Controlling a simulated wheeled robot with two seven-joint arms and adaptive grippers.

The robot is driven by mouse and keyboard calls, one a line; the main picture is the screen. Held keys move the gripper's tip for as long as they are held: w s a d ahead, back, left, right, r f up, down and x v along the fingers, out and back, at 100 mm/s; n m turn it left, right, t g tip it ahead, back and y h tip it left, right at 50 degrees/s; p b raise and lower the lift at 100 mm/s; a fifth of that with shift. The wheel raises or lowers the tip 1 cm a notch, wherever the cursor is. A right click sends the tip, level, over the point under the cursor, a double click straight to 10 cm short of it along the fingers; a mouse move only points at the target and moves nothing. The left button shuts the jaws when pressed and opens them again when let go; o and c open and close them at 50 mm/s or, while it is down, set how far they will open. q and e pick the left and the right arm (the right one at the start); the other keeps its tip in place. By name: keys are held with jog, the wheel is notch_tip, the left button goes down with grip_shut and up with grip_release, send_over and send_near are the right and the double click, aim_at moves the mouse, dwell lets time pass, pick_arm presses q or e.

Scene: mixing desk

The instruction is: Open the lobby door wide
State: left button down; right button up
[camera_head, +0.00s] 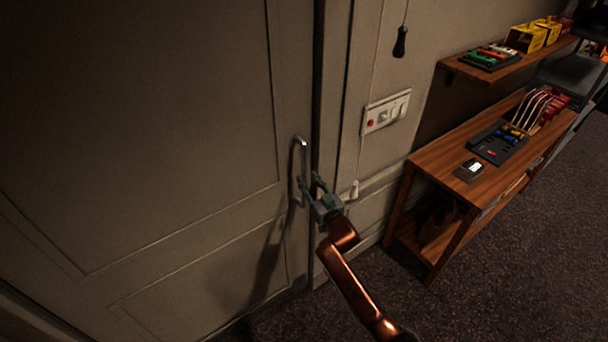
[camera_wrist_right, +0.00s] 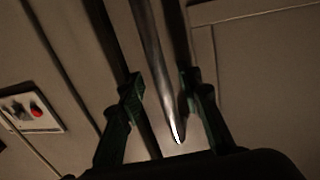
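The lobby door (camera_head: 150,130) is a large beige panelled door filling the left of the head view. A narrow dark gap runs along its right edge beside the frame; the door looks shut or nearly so. Its metal bar handle (camera_head: 299,160) stands upright near that edge. My right gripper (camera_head: 309,183) is at the handle's lower part. In the right wrist view the handle (camera_wrist_right: 160,75) runs between the two open fingers, with space visible on both sides. My left gripper is not in view.
A wall switch panel (camera_head: 386,112) with a red button is right of the frame. A dark pull (camera_head: 400,42) hangs on a cord above it. A wooden shelf unit (camera_head: 445,165) with equipment stands at the right. Carpeted floor (camera_head: 500,270) is clear in front.

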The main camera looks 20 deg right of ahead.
aim_at(305, 176)
jog(key=shift+w+a, duration=0.15)
jog(key=shift+w, duration=0.85)
jog(key=shift+w+a, duration=0.15)
jog(key=shift+w, duration=0.8)
jog(key=shift+c, duration=0.4)
grip_shut()
